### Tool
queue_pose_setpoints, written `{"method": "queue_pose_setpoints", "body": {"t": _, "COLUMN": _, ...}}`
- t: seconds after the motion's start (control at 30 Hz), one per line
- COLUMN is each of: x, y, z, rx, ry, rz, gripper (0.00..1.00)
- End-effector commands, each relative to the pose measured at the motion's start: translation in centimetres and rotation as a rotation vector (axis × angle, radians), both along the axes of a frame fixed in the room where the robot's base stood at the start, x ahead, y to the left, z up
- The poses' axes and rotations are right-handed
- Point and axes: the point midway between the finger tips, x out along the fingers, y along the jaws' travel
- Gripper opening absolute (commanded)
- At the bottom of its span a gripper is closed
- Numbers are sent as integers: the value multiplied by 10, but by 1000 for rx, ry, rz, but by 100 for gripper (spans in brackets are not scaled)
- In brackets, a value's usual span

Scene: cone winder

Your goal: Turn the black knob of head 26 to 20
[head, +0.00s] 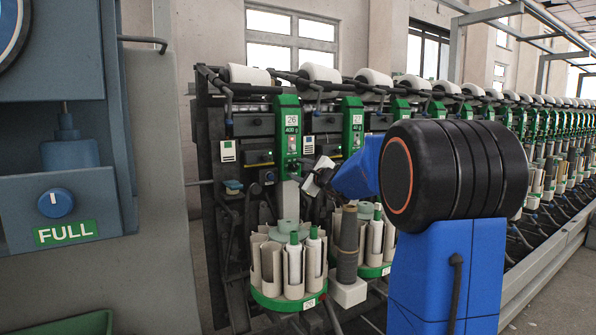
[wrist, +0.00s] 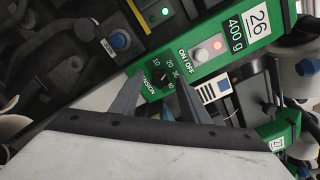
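Head 26's green panel (head: 287,108) carries the label 26 and 400 g; it fills the middle of the wrist view (wrist: 213,65). Its black knob (wrist: 163,79) sits on the tension dial, with 10, 20, 30 and more marked around it. The pointer direction is too small to read surely. My gripper (wrist: 158,82) is open, its two grey fingers apart on either side of the knob, with gaps showing. I cannot tell how far the fingertips are from the panel. In the head view, my gripper (head: 306,178) is at the panel's lower end, and the knob is not clearly visible.
An ON/OFF switch (wrist: 200,55) with a red light lies beside the dial. Head 27's panel (head: 352,125) stands close on the right. A bobbin carousel (head: 290,270) is below. A grey cabinet (head: 60,200) stands at left.

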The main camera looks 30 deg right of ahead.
Motion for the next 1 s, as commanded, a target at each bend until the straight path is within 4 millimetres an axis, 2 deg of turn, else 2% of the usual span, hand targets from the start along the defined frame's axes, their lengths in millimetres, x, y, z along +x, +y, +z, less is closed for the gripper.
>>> {"method": "queue_pose_setpoints", "body": {"t": 0.23, "x": -3, "y": -1, "z": 1, "rx": 0, "ry": -1, "rz": -1, "gripper": 42}}
{"method": "queue_pose_setpoints", "body": {"t": 0.37, "x": -16, "y": -1, "z": 1, "rx": 0, "ry": -2, "rz": -1, "gripper": 42}}
{"method": "queue_pose_setpoints", "body": {"t": 1.0, "x": -138, "y": -6, "z": 1, "rx": 0, "ry": -1, "rz": -3, "gripper": 42}}
